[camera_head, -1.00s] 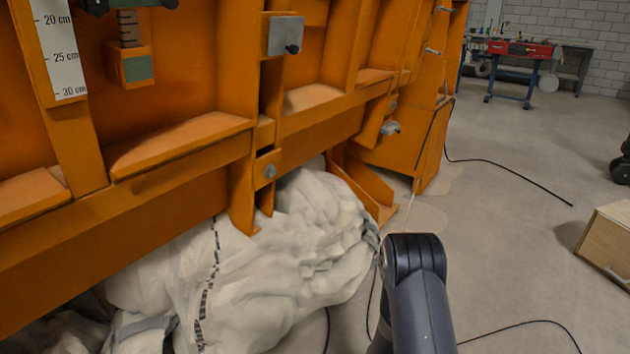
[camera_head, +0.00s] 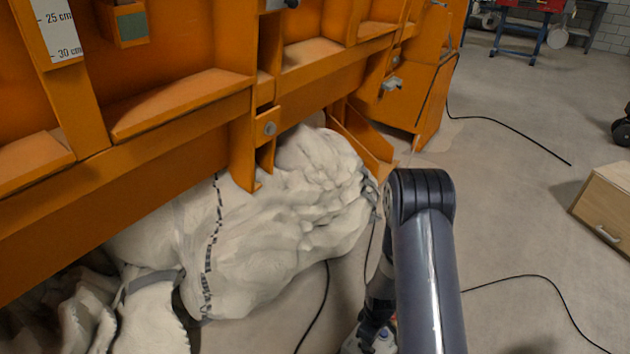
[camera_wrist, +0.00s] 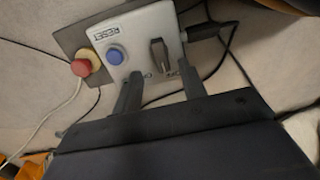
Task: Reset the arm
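In the wrist view a light grey control box (camera_wrist: 140,28) lies on the floor. It carries a RESET label, a blue button (camera_wrist: 115,55) and a black knob (camera_wrist: 159,56). A red mushroom button (camera_wrist: 82,67) sits on a dark plate to its left. My gripper (camera_wrist: 160,70) is open, with its two fingers apart over the box's lower edge. The knob appears between the fingertips, and the blue button is left of the left finger. Contact cannot be told. In the head view my arm hides most of this area; a small pale part with blue shows below it.
Black cables (camera_head: 520,277) lie on the floor. A wooden drawer cabinet (camera_head: 605,208) is at right. Open floor lies between.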

